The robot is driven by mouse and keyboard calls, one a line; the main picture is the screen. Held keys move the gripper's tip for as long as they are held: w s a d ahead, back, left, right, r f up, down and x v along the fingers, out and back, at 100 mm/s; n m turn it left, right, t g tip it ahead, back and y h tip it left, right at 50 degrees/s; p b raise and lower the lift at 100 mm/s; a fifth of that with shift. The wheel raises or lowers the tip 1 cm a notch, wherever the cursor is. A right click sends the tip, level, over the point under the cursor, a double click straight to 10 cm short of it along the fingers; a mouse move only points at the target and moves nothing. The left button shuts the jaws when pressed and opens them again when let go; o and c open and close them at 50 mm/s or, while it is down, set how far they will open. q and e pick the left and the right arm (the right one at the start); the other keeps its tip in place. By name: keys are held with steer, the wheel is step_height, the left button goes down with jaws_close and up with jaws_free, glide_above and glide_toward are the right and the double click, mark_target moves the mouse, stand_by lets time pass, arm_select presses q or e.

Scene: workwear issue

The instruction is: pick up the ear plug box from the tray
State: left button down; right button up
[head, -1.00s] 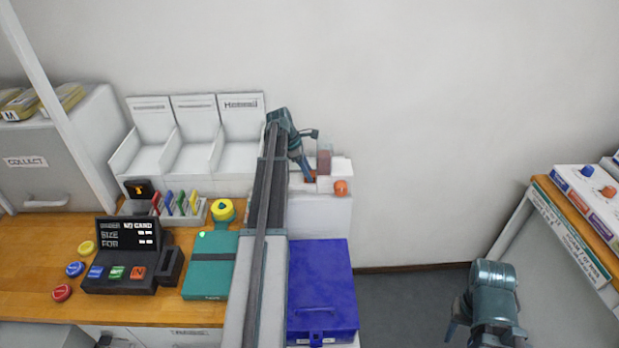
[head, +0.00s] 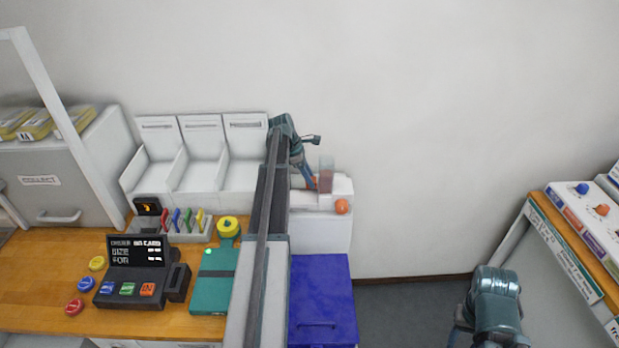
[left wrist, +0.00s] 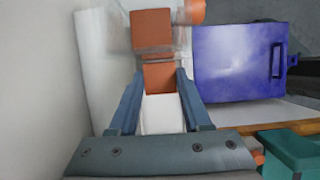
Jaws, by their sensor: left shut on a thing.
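The ear plug box (left wrist: 162,112), white with an orange end, is between the fingers of my left gripper (left wrist: 160,76) in the left wrist view. The gripper is shut on it. In the head view my left gripper (head: 311,184) is at the left side of the white dispenser (head: 322,228), and the box is mostly hidden there. The dispenser has a clear column (head: 326,176) with orange-brown contents and an orange knob (head: 342,207). I cannot tell whether the box touches the tray. My right gripper (head: 462,324) is at the lower right, its fingers unclear.
A blue lidded box (head: 322,300) stands in front of the dispenser. A wall is close behind. Open floor (head: 410,310) lies to the right.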

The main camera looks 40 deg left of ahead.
arm_select(q)
steer(key=shift+s+d+r, duration=0.1)
steer(key=shift+s+r, duration=0.1)
steer(key=shift+r, duration=0.55)
steer(key=s+d, duration=0.3)
steer(key=s, duration=0.5)
steer(key=s+d, duration=0.4)
steer(key=s, duration=0.5)
steer(key=shift+s+d+f, duration=0.25)
steer(key=shift+s+f, duration=0.05)
